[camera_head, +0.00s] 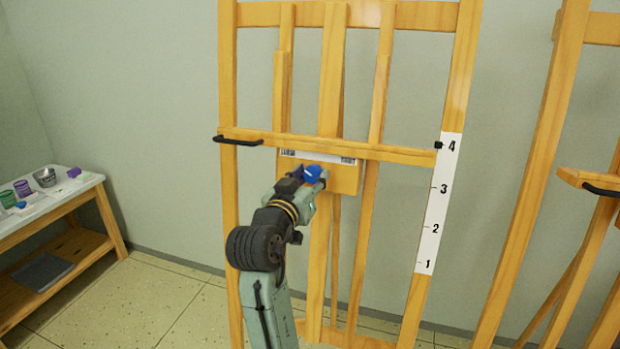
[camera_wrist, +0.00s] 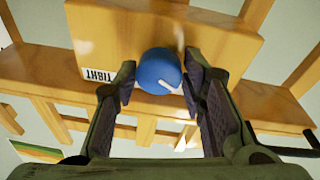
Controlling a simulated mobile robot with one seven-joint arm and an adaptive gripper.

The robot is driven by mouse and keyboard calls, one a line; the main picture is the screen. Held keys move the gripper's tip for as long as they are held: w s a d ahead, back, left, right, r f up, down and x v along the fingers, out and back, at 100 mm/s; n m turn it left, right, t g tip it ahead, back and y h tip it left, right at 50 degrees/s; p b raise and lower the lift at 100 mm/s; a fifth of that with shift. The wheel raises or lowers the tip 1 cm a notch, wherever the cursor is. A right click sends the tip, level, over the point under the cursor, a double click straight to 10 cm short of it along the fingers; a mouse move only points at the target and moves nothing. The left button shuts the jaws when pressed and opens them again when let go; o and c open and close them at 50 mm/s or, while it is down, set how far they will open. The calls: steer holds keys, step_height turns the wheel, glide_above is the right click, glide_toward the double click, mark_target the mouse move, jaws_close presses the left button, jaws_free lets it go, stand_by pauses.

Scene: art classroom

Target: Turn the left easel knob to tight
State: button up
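The blue easel knob (camera_head: 312,174) is on the wooden block of the left easel (camera_head: 345,178). In the wrist view the knob (camera_wrist: 157,70) has a white pointer line slanting to the lower right, away from the TIGHT label (camera_wrist: 98,75) at its left. In the head view the pointer is toward the upper left. My gripper (camera_wrist: 160,76) has one finger on each side of the knob, tips apart and very close to its sides. A narrow gap seems to show at the left; contact at the right is unclear. The other label is hidden in the wrist view.
A horizontal ledge (camera_head: 400,154) with a black handle (camera_head: 238,140) crosses the easel just above the knob. A number strip (camera_head: 437,205) is on its right leg. Another easel (camera_head: 545,150) stands at right, and a low table (camera_head: 75,197) with cups at left.

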steer(key=c, duration=0.7)
steer(key=shift+m, duration=0.4)
steer(key=m+g+h+b, duration=0.1)
steer(key=m+b, duration=0.1)
steer(key=m, duration=0.4)
steer(key=shift+a+b, duration=0.15)
steer(key=shift+b, duration=0.2)
steer(key=m+g+b, duration=0.1)
steer(key=m+b, duration=0.1)
steer(key=m, duration=0.3)
steer(key=shift+m+b, duration=0.3)
steer(key=shift+m, duration=0.1)
steer(key=m+b, duration=0.1)
steer(key=m, duration=0.2)
steer(key=m+g+b, duration=0.1)
steer(key=m, duration=0.2)
steer(key=shift+w+r, duration=0.1)
steer(key=shift+r, duration=0.1)
steer(key=m+b, duration=0.1)
steer(key=m, duration=0.2)
steer(key=m+b, duration=0.1)
steer(key=m, duration=0.2)
steer(key=shift+r+g+y, duration=0.1)
steer(key=shift+g+y, duration=0.2)
steer(key=shift+y, duration=0.1)
